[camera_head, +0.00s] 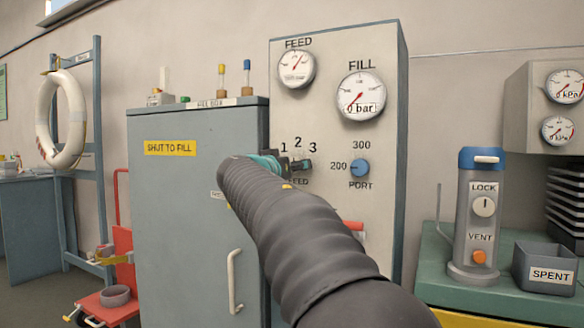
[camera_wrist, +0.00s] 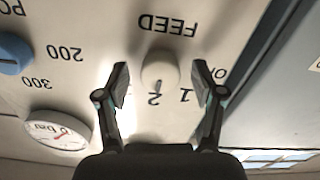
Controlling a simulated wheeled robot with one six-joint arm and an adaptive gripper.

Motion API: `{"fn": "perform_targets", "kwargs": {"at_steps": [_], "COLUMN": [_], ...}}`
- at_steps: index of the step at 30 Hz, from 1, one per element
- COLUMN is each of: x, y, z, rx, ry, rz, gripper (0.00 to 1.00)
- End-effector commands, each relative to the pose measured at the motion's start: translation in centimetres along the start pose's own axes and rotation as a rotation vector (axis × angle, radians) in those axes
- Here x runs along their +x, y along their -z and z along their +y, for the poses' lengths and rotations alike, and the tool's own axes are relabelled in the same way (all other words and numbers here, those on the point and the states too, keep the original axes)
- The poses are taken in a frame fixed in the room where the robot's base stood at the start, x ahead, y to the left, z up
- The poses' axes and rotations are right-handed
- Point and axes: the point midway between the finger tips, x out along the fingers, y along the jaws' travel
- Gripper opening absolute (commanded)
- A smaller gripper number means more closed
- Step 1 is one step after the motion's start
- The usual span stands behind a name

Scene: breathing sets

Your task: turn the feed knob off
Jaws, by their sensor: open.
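The feed knob (camera_wrist: 160,70) is pale and round, below the FEED label, which reads upside down in the wrist view. Its dark pointer mark is toward the 2. The 1 and part of the OFF label show to the right of it. My gripper (camera_wrist: 159,84) is open, with one finger on each side of the knob and a visible gap on both sides. In the head view, my gripper (camera_head: 300,165) is at the panel (camera_head: 335,215) under the 1, 2, 3 marks and hides the knob.
The blue port knob (camera_head: 360,168) is close on the right. The feed gauge (camera_head: 297,68) and fill gauge (camera_head: 360,95) are above. A grey cabinet (camera_head: 185,220) stands to the left. A lock-and-vent cylinder (camera_head: 480,220) stands on the green bench at right.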

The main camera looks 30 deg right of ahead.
Motion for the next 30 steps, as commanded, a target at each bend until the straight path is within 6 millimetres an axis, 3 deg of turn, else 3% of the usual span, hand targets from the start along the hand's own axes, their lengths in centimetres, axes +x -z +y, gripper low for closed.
{"fn": "perform_targets", "kwargs": {"at_steps": [3,10,20,30], "x": [-0.02,-0.03,-0.02,0.00], "y": [-0.02,-0.02,-0.09,-0.19], "z": [-0.01,-0.01,-0.01,0.06], "rx": [0.000,0.000,-0.035,-0.252], "ry": [0.000,0.000,-0.001,-0.001], "rz": [0.000,0.000,-0.001,-0.002], "gripper": [0.65,0.08,0.08,0.08]}}
